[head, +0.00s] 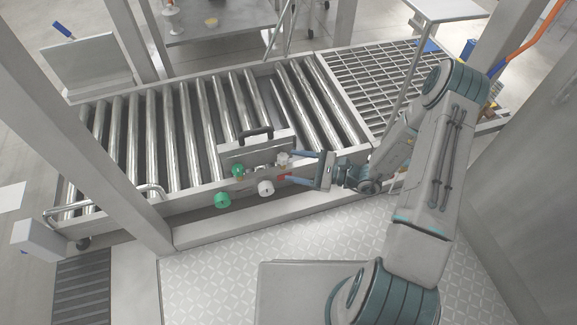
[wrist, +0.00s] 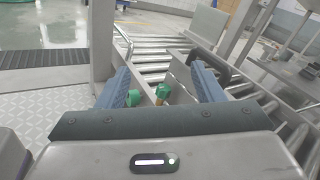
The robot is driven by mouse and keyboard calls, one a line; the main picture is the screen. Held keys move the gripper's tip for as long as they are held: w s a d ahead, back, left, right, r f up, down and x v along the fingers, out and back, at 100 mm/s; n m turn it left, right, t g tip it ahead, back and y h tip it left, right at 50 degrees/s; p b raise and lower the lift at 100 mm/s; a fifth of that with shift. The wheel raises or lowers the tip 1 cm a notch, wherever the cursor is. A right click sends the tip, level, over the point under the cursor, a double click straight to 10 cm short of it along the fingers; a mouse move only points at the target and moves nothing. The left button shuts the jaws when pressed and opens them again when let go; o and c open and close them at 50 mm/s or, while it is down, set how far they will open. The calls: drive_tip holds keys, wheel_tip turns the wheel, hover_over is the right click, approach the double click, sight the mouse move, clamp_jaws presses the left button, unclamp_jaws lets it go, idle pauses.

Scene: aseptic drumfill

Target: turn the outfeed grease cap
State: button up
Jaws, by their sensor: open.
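Several round caps sit on the side of the roller conveyor in the head view: an upper green cap (head: 238,170), a lower green cap (head: 222,200), an upper white cap (head: 283,158) and a lower white cap (head: 265,187). I cannot tell which is the outfeed grease cap. My gripper (head: 289,168) is open and points left, its fingertips close to the white caps. In the wrist view, two green caps (wrist: 162,91) (wrist: 133,97) show between the open fingers of my gripper (wrist: 160,68). The white caps cannot be made out there.
A grey box with a black handle (head: 256,133) stands at the conveyor edge behind the caps. The rollers (head: 150,130) and a grating (head: 385,75) lie beyond. A grey post (head: 110,170) rises at left. The patterned floor plate (head: 215,270) in front is largely clear.

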wheel_tip(320, 180, down, 11)
drive_tip(key=w+d+m+t+h+b, duration=0.1)
drive_tip(key=w+m+t+h+b, duration=0.15)
drive_tip(key=m+t, duration=0.55)
drive_tip(key=m+t+h+b, duration=0.1)
drive_tip(key=m+t+h, duration=0.2)
drive_tip(key=m+h, duration=0.2)
approach(286, 162)
drive_tip(key=b+x, duration=0.5)
drive_tip(key=x, duration=0.3)
drive_tip(key=shift+w+a+f, duration=0.1)
drive_tip(key=shift+w+f, duration=0.05)
drive_tip(key=shift+x, duration=0.8)
drive_tip(key=shift+c, duration=0.3)
drive_tip(key=c, duration=0.9)
